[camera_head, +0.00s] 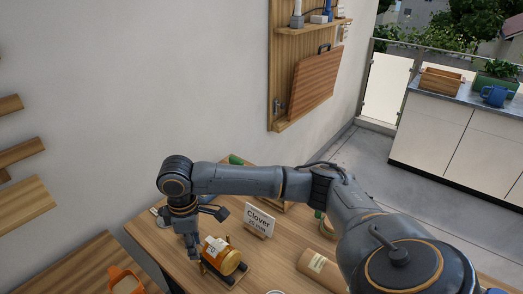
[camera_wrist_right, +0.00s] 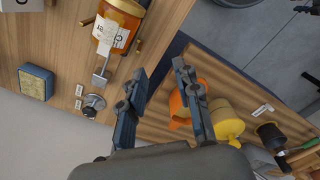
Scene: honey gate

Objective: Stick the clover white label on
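A honey jar (camera_head: 232,262) with a gold lid lies on its side in a dark cradle on the wooden table. It also shows in the wrist view (camera_wrist_right: 128,8). A white label (camera_wrist_right: 110,32) with dark lettering lies against the jar's side; whether it is fully stuck cannot be told. It also shows in the head view (camera_head: 214,247). A white sign (camera_head: 259,221) reading "Clover 20 mm" stands behind the jar. My right gripper (camera_wrist_right: 160,68) is open and empty, its fingers apart. In the head view it (camera_head: 194,256) is just left of the jar. My left gripper is not in view.
A brown cylinder (camera_head: 318,268) lies right of the jar. The wrist view shows a flat metal tool (camera_wrist_right: 100,77), a round metal knob (camera_wrist_right: 93,104), a blue-rimmed pad (camera_wrist_right: 37,82), and orange (camera_wrist_right: 182,105) and yellow (camera_wrist_right: 225,120) items on a lower wooden surface.

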